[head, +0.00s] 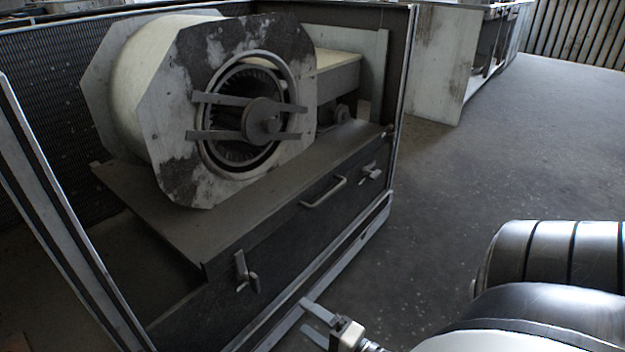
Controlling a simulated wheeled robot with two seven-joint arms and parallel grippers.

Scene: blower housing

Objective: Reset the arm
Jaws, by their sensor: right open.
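My right gripper (310,322) shows at the bottom middle of the head view. Its two fingers are apart, with nothing between them. It is in front of the lower frame rail of the blower housing (330,262), apart from the drawer-like panel (310,215). My right arm comes in from the lower right corner. My left gripper is not in view. The blower (262,118), a round cream drum with octagonal worn side plates, sits on the shelf inside the housing.
The panel has a bar handle (324,192) and two latches, one at left (245,272) and one at right (371,172). A frame post (65,215) stands at left. Grey floor (500,140) is open at right. A pale cabinet (440,60) stands behind.

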